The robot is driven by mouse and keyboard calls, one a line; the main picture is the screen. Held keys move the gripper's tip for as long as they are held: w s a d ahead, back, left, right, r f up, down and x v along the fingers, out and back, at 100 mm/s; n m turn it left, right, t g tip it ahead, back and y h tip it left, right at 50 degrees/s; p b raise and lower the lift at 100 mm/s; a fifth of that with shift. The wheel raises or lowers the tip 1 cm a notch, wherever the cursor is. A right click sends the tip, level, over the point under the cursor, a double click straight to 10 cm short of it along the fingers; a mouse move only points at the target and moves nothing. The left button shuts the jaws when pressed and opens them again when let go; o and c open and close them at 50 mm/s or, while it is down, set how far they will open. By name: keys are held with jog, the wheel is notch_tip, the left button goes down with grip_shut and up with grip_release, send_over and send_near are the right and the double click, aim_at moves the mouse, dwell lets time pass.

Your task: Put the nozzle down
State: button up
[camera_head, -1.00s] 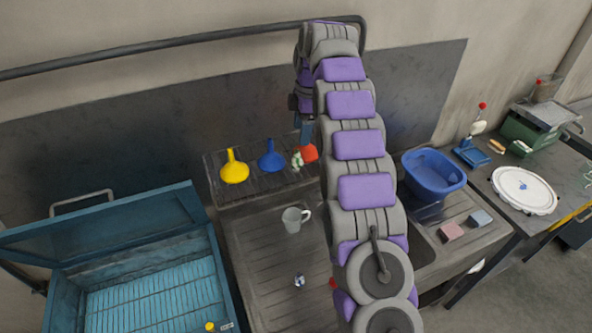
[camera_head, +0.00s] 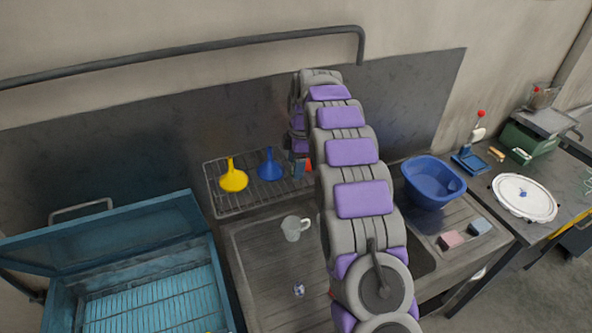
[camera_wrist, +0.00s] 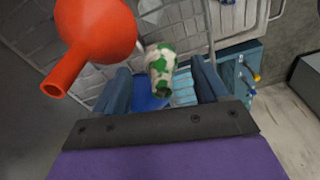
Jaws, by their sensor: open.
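A white piece blotched with green, which looks like the nozzle (camera_wrist: 160,68), shows between the fingers of my gripper (camera_wrist: 162,85) in the wrist view. The fingers stand apart on both sides of it, with no clear contact. What bears it from below is not clear. In the head view my gripper (camera_head: 300,168) is low at the right end of the wire rack (camera_head: 262,195), and the nozzle is hidden there. A red funnel (camera_wrist: 95,28) is close beside the nozzle in the wrist view; only a bit of it (camera_head: 308,163) shows in the head view.
A yellow funnel (camera_head: 234,180) and a blue funnel (camera_head: 270,170) stand on the rack. A mug (camera_head: 294,228) and a small white-and-blue piece (camera_head: 299,289) are on the drainboard. A blue basin (camera_head: 433,183) is to the right, an open blue cabinet (camera_head: 130,250) to the left.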

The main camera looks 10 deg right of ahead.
jog(key=shift+a+f, duration=0.1)
jog(key=shift+f, duration=0.65)
jog(key=c, duration=1.2)
jog(key=shift+r, duration=0.15)
